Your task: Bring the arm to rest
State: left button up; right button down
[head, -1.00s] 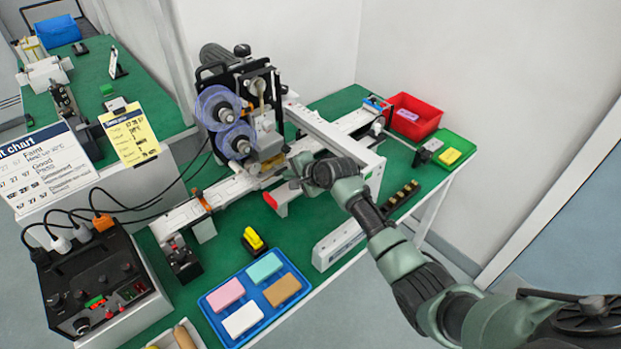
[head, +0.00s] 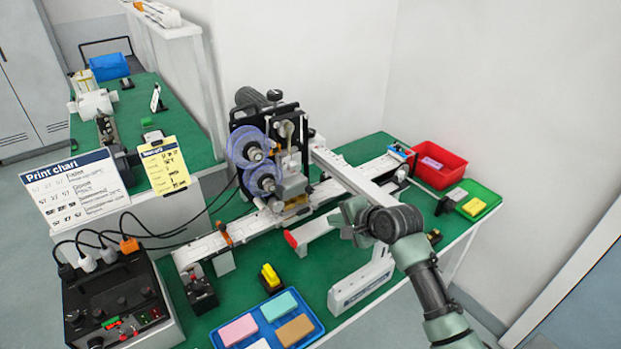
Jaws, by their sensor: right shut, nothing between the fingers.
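My right arm comes in from the lower right of the head view. Its gripper (head: 343,222) is over the green table, just right of the white bar with the red end (head: 309,233). The gripper is shut and holds nothing. The fingertips are small and partly hidden by the wrist. The coder machine (head: 270,150), with its two blue-purple reels, stands to the left of the gripper. My left gripper does not show.
A blue tray (head: 318,326) with coloured blocks lies at the front. A red bin (head: 437,180) and a green tray (head: 489,193) with a yellow block stand at right. A black control box (head: 118,300) sits at left. A white rail (head: 230,238) crosses the table.

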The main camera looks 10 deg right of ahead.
jog(key=s+f+n+g, duration=0.1)
jog(key=s+f+n, duration=0.1)
jog(key=s, duration=0.2)
jog(key=s+a+f+n, duration=0.1)
jog(key=s+f+n, duration=0.1)
jog(key=s, duration=0.3)
jog(key=s+a+f+n+g+h, duration=0.1)
jog(key=s+f+n, duration=0.1)
jog(key=s, duration=0.3)
jog(key=shift+a+f+g, duration=0.15)
jog(key=shift+f+g, duration=0.15)
jog(key=shift+f, duration=0.6)
jog(key=s+f+n+g+h, duration=0.15)
jog(key=s+n+g, duration=0.25)
jog(key=s+n, duration=1.25)
jog(key=s+f+m+g+b, duration=0.1)
jog(key=s+f+m+b, duration=0.2)
jog(key=f, duration=1.1)
jog(key=s+f+m, duration=0.3)
jog(key=s+f, duration=0.2)
jog(key=f, duration=1)
jog(key=s+d+f+b, duration=0.1)
jog(key=s+d+f, duration=0.1)
jog(key=s+f, duration=0.6)
jog(key=s+d+f+g+h+b, duration=0.1)
jog(key=s+d+f, duration=0.1)
jog(key=s+f, duration=0.7)
jog(key=shift+s+f, duration=0.15)
jog(key=shift+f, duration=0.55)
